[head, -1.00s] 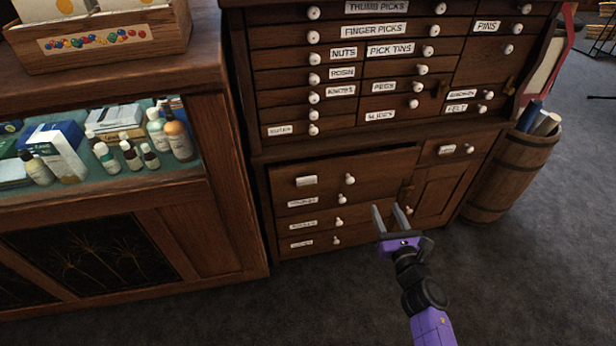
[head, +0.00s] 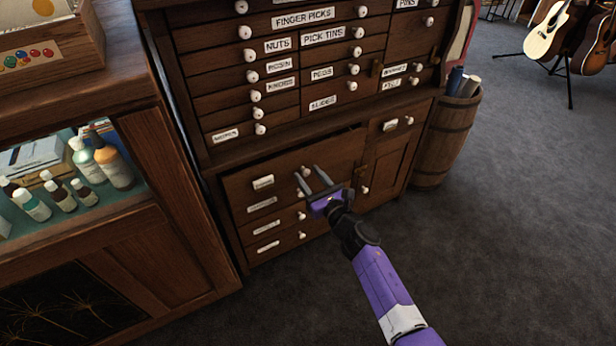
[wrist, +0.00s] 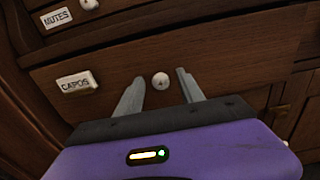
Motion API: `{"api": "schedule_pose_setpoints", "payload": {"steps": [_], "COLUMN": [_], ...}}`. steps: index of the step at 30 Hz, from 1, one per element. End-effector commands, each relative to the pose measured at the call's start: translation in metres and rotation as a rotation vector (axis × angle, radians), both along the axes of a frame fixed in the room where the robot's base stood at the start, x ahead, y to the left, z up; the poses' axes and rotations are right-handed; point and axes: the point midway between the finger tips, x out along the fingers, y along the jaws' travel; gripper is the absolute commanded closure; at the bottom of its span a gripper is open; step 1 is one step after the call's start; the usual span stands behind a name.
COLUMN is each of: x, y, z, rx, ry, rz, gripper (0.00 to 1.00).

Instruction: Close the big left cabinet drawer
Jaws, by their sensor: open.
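The big left drawer (head: 284,175) is the top left drawer of the lower cabinet, with a pale label and a white knob (head: 305,172). It stands out a little, with a dark gap along its top edge. In the wrist view its front (wrist: 230,62) carries the label CAPOS (wrist: 77,83), and its knob (wrist: 160,80) shows between my fingers. My gripper (head: 308,171) is open and empty, its fingertips at the drawer front on either side of the knob. I cannot tell whether they touch the wood.
Several small labelled drawers rise above. A small cupboard door (head: 383,172) is right of the drawer. A glass-fronted counter (head: 190,235) stands close at left, a barrel (head: 440,140) at right. The carpet (head: 500,230) in front is clear.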

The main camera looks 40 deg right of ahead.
Motion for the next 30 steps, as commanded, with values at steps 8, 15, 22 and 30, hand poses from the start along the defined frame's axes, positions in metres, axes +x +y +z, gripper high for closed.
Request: {"api": "schedule_pose_setpoints", "payload": {"steps": [8,15,22,30], "x": [0.0048,0.0046,0.0045,0.0044], "y": [-0.0012,-0.001,-0.0011,-0.0011], "z": [0.0001,0.0,-0.0001,-0.0002], "rx": [-0.001,-0.001,-0.001,-0.001], "ry": [0.0,0.001,0.001,0.001], "rz": [0.0,0.0,0.0,0.0], "gripper": [0.55,0.88,1.0,1.0]}}
